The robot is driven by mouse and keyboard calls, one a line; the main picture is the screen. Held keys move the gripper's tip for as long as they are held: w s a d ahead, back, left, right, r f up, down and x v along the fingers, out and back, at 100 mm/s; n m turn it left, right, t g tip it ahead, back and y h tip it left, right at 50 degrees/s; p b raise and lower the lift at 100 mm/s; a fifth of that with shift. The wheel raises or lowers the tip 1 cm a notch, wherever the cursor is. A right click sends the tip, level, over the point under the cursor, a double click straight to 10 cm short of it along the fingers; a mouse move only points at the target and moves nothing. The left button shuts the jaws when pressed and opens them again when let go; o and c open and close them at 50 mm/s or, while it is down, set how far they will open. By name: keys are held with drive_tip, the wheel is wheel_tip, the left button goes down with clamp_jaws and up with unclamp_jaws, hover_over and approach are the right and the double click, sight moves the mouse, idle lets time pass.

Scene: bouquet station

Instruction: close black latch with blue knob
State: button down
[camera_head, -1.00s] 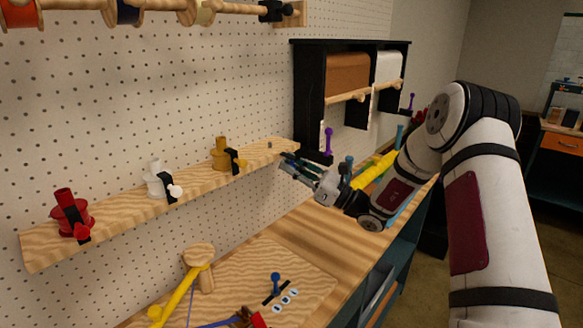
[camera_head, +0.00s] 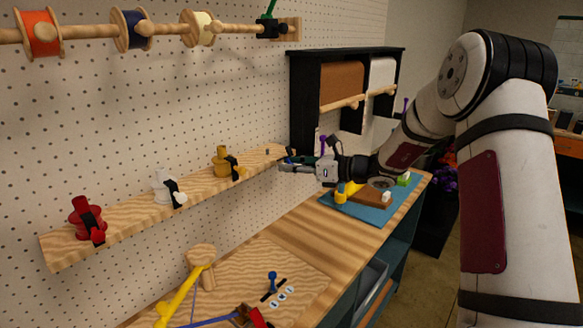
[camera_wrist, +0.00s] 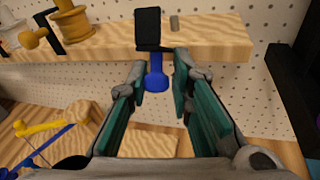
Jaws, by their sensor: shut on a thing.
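The black latch (camera_wrist: 148,28) sits at the shelf edge in the wrist view, with its blue knob (camera_wrist: 156,76) hanging below. My gripper (camera_wrist: 158,70) has its teal-padded fingers on either side of the knob, shut on it; exact contact is hard to see. In the head view, my gripper (camera_head: 282,164) is at the right end of the wooden shelf (camera_head: 140,213). The latch and knob are mostly hidden there by the fingers.
A black paper rack (camera_head: 305,95) stands close behind my gripper. Another blue knob (camera_head: 272,276) is on the board below. The middle tabletop (camera_head: 300,240) is clear.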

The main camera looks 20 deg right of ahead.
sight(291, 150)
drive_tip(key=shift+s+a+r+g+h, duration=0.1)
drive_tip(key=shift+a+r+g+h, duration=0.1)
drive_tip(key=shift+r+g+h, duration=0.3)
drive_tip(key=shift+a+r+g+h, duration=0.15)
drive_tip(key=shift+g+h, duration=0.15)
drive_tip(key=shift+g, duration=0.3)
drive_tip(key=shift+w+a+r+m+g+h, duration=0.15)
drive_tip(key=shift+r+m+g+h, duration=0.3)
drive_tip(key=shift+g+h, duration=0.45)
drive_tip(key=g+h+b, duration=0.2)
drive_tip(key=shift+w+a+r+m+g, duration=0.1)
drive_tip(key=shift+w+r+m+g, duration=0.2)
drive_tip(key=shift+w+r, duration=0.1)
drive_tip(key=shift+w+a+r+m+g+h+b, duration=0.1)
drive_tip(key=shift+r+m+g+h+b, duration=0.1)
drive_tip(key=shift+g+h+b, duration=0.35)
drive_tip(key=shift+a+r+m+g+h+b, duration=0.1)
drive_tip(key=shift+r+g+h+b, duration=0.2)
drive_tip(key=shift+g+b, duration=0.35)
drive_tip(key=c, duration=1.5)
unclamp_jaws()
drive_tip(key=shift+a+f, duration=0.1)
drive_tip(key=shift+d, duration=0.2)
